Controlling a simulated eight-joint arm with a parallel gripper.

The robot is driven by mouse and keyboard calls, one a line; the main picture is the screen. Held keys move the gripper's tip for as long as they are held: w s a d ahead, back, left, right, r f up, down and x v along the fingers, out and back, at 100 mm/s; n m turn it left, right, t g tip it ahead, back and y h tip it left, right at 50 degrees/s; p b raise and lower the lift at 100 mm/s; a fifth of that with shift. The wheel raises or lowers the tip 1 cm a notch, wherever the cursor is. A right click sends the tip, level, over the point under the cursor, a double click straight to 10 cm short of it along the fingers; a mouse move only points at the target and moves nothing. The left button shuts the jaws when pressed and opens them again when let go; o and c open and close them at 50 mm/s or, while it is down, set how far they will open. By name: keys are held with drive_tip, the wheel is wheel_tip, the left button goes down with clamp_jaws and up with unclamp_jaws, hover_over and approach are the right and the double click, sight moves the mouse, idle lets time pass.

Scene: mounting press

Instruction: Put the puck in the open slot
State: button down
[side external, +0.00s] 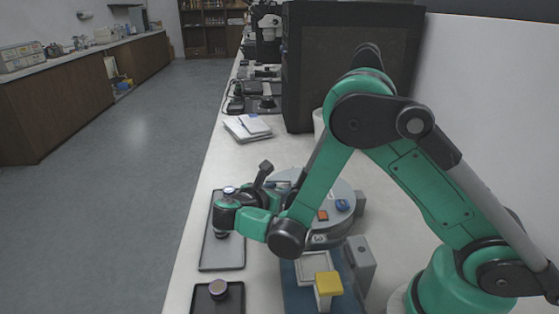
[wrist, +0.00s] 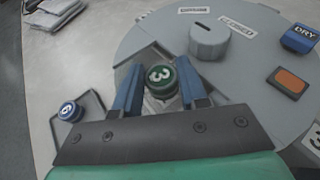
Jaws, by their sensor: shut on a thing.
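The puck (wrist: 161,80), with a green top marked 3, is between the two blue fingers of my gripper (wrist: 160,87) in the wrist view. My gripper is shut on it. Puck and fingers are over the open slot (wrist: 150,54), a notch at the near edge of the round grey press top (wrist: 142,34). I cannot tell how deep the puck sits in the slot. In the side view my gripper (side external: 278,196) is at the left edge of the press top (side external: 330,229), and the puck there is hidden.
A blue-topped puck marked 6 (wrist: 70,110) stands on a dark tray (side external: 222,258) left of the press. Another puck (side external: 218,288) stands on a nearer tray. A grey knob (wrist: 208,38), a blue DRY button (wrist: 299,39) and an orange button (wrist: 288,81) are on the press.

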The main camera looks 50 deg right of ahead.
drive_tip(key=shift+f, duration=0.4)
drive_tip(key=shift+c, duration=2.4)
unclamp_jaws()
drive_tip(key=shift+r, duration=0.5)
drive_tip(key=v, duration=1.2)
drive_tip(key=s+d+r+m+t+y, duration=0.2)
drive_tip(key=m+y, duration=0.4)
drive_tip(key=m, duration=0.4)
drive_tip(key=s+d+r+m+t+y, duration=0.2)
drive_tip(key=s+d+m+y, duration=0.1)
drive_tip(key=m+y, duration=0.4)
drive_tip(key=m, duration=0.3)
drive_tip(key=shift+s+d+t, duration=0.15)
drive_tip(key=shift+s+t, duration=0.15)
drive_tip(key=shift+s, duration=0.1)
drive_tip(key=shift+f, duration=0.1)
